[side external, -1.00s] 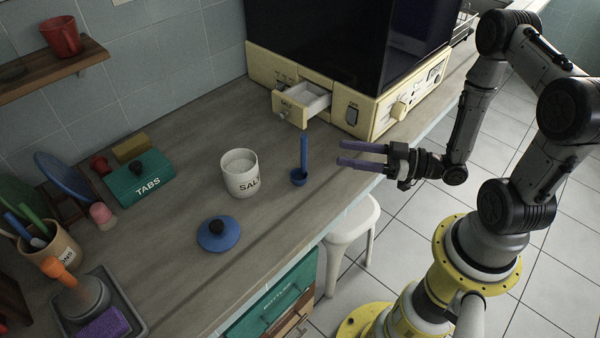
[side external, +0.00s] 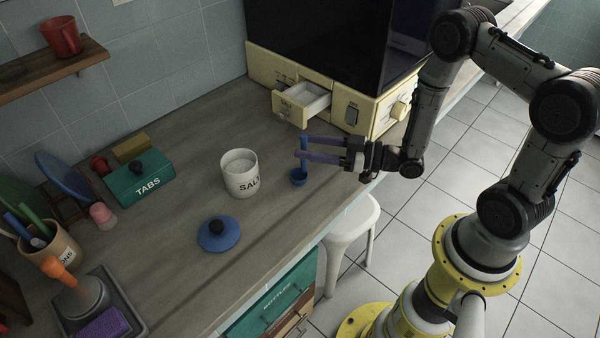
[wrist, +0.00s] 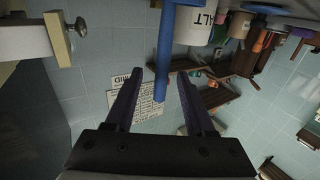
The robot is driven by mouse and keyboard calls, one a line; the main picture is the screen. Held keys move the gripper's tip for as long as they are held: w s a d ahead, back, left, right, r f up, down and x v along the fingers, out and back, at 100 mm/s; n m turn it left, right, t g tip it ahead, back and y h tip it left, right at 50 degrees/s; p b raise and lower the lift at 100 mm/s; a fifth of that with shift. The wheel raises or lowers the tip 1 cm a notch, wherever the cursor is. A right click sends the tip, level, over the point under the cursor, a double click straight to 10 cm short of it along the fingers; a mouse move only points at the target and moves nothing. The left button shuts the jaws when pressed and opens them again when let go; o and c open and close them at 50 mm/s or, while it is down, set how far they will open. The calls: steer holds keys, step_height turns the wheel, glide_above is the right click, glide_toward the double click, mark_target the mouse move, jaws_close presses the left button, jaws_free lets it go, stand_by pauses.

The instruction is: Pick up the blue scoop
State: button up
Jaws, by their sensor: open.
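The blue scoop (side external: 299,178) stands upright on the counter, its bowl down and its handle up, right of the white salt jar (side external: 240,173). My gripper (side external: 302,149) is open, with its purple fingers at the scoop's handle in the side view. In the wrist view the blue handle (wrist: 164,60) reaches down between the two fingers of the gripper (wrist: 155,88), with a gap on each side. The scoop's bowl is outside the wrist view. Whether a finger touches the handle cannot be told.
An open drawer (side external: 300,104) of the cream appliance juts out behind the scoop. A blue lid (side external: 218,235) lies in front of the salt jar. A teal TABS box (side external: 140,180) is at the left. The counter (side external: 195,208) around the scoop is mostly clear.

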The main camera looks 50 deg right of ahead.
steer(key=shift+x, duration=2.25)
steer(key=shift+s, duration=0.1)
jaws_close()
